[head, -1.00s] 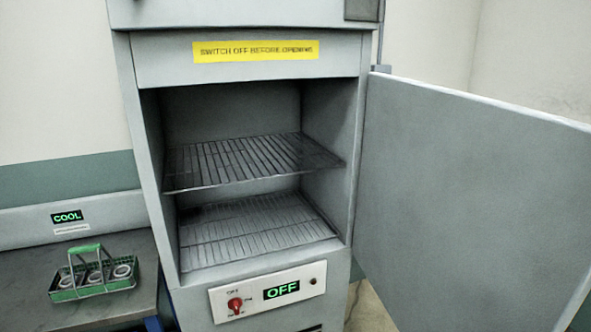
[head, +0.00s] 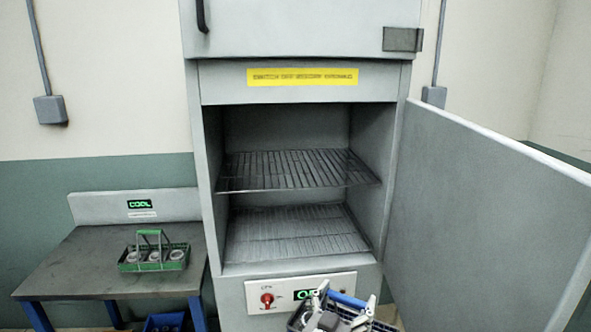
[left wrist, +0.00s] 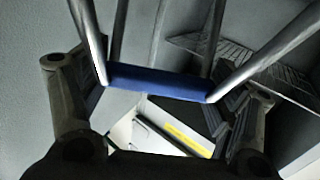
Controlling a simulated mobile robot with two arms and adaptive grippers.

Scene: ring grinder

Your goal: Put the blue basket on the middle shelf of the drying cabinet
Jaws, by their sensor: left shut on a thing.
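The blue basket (head: 385,326) shows only in part at the bottom edge of the head view, in front of the cabinet's control panel. My left gripper (head: 343,301) is shut on its blue handle, which also shows across the left wrist view (left wrist: 158,83) between my fingers. The basket's contents are hard to make out. The drying cabinet (head: 208,180) is open. A wire shelf (head: 295,172) sits midway up its opening, with another rack (head: 297,236) below at the floor. Both look empty. The basket is below and in front of them. My right gripper is not in view.
The cabinet door (head: 490,210) stands wide open on the right. A dark bench (head: 85,265) at left holds a green basket (head: 150,266) with rings. A blue object (head: 165,323) is partly visible beneath it. The red switch (head: 267,299) is on the panel.

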